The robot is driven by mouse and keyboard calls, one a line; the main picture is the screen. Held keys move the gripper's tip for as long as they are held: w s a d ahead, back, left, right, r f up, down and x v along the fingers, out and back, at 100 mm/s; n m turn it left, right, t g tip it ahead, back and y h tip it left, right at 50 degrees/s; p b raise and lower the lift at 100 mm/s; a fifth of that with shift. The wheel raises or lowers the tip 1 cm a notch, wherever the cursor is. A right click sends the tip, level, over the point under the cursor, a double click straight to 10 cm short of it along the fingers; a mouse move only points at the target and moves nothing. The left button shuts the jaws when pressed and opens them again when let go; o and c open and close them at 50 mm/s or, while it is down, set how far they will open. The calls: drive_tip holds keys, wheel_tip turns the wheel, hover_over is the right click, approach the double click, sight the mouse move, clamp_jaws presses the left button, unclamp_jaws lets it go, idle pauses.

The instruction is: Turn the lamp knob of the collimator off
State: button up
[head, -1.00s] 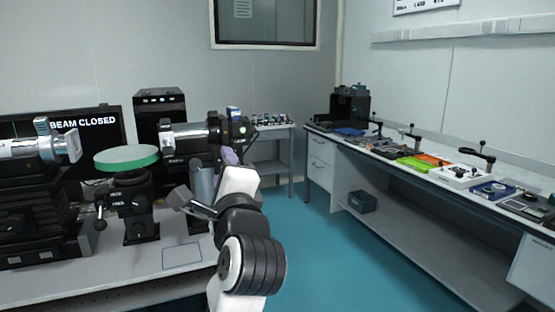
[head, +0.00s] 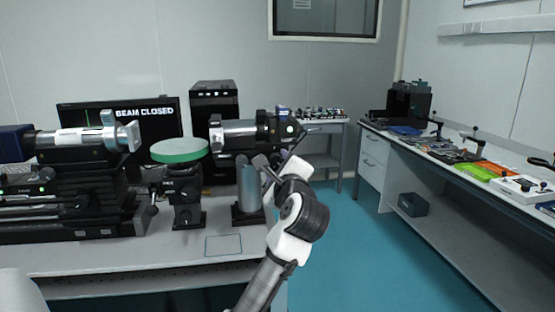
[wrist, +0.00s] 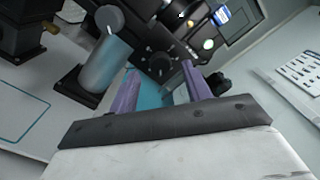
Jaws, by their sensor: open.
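The collimator (head: 238,133) is a silver and black barrel on a grey post, at the right end of the left table. In the wrist view, the two purple fingers of my gripper (wrist: 160,68) are apart and empty, pointing at the collimator's end. A dark round part (wrist: 159,66) shows between the fingertips; I cannot tell if it is the lamp knob or if anything touches it. In the head view my arm partly hides this end.
A green-topped round stage (head: 180,151) stands left of the collimator, with a second silver barrel (head: 85,137) further left. The grey post (head: 249,187) stands close to my gripper. A monitor reads BEAM CLOSED (head: 145,112). Blue floor is clear at right, before the long bench (head: 440,165).

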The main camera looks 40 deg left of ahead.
sight(275, 159)
drive_tip(key=shift+x, duration=1.2)
drive_tip(key=c, duration=1)
